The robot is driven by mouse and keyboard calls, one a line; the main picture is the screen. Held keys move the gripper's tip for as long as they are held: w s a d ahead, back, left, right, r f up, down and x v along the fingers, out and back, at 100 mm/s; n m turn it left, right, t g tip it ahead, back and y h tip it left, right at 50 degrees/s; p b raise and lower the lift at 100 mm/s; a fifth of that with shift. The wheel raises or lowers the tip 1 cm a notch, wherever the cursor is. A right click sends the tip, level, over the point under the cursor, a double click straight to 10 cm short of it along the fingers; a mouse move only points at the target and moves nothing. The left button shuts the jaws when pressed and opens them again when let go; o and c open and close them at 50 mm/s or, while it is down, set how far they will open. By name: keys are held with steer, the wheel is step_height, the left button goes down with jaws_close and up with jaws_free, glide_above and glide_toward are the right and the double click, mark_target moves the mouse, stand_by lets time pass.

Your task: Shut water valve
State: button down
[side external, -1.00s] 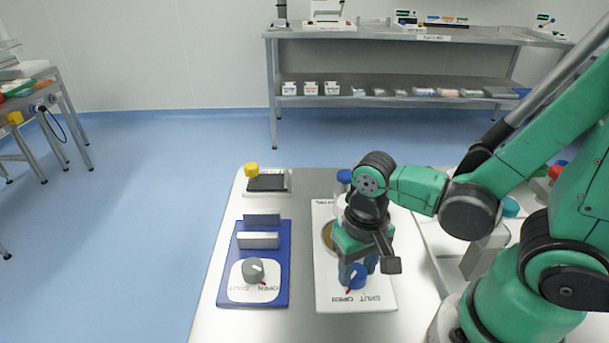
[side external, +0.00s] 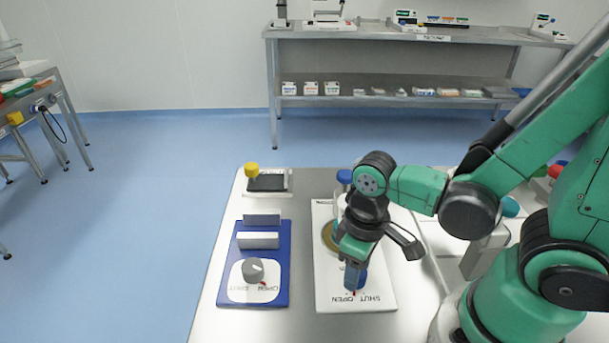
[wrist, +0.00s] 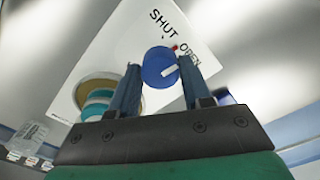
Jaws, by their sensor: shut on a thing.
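The water valve is a blue knob (side external: 362,279) on a white panel (side external: 325,293) printed SHUT and OPEN. In the wrist view the blue knob (wrist: 158,66) sits between the two fingers of my gripper (wrist: 160,75), which is shut on it. A white mark on the knob points right, and a red mark shows at its edge between the two words. In the side view my gripper (side external: 355,272) points down over the knob and hides part of it.
A blue panel (side external: 226,290) with a grey OPEN/SHUT knob (side external: 254,270) lies to the left. A round gold and teal part (wrist: 97,95) is close beside my left finger in the wrist view. Bare table lies between the panels.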

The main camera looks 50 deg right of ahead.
steer(key=n, duration=0.4)
steer(key=shift+n, duration=0.3)
steer(key=n, duration=0.4)
steer(key=shift+n, duration=0.4)
steer(key=shift+c, duration=1.9)
jaws_free()
steer(key=shift+r, duration=2.8)
